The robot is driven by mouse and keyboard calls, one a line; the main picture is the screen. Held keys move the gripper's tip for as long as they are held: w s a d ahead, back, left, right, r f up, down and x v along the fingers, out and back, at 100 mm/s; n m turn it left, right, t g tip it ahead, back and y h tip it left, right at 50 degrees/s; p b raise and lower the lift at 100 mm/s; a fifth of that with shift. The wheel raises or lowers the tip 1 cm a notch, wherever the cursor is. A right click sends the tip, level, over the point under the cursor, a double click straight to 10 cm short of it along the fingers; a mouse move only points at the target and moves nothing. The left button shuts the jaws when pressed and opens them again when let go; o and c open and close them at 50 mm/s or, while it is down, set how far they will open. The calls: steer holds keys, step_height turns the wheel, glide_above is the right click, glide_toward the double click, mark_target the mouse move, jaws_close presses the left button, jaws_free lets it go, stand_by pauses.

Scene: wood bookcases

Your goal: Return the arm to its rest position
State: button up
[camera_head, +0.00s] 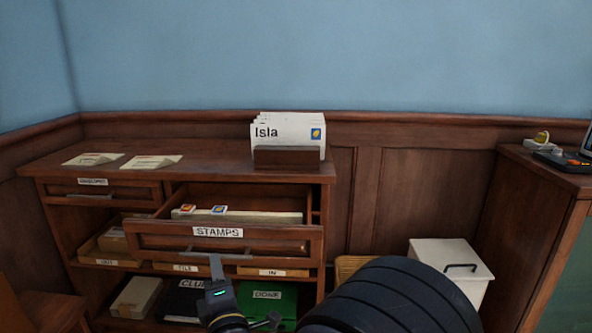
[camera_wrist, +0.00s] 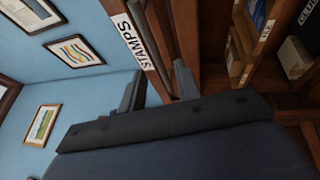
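My gripper (camera_head: 217,272) is at the bottom of the head view, just in front of and below the handle of the pulled-out STAMPS drawer (camera_head: 270,240). The drawer's label and handle show just beyond the fingertips in that view. I cannot tell whether a finger touches the handle. My dark arm link covers the lower middle of the head view.
The wooden cabinet (camera_head: 225,172) carries a holder with Isla envelopes (camera_head: 290,132) and two papers. Two stamps lie in the open drawer. Shelves below hold labelled trays and boxes. A white bin (camera_head: 450,262) stands right, beside a wooden desk (camera_head: 540,195).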

steer(key=shift+x, duration=1.75)
steer(key=shift+d, duration=0.1)
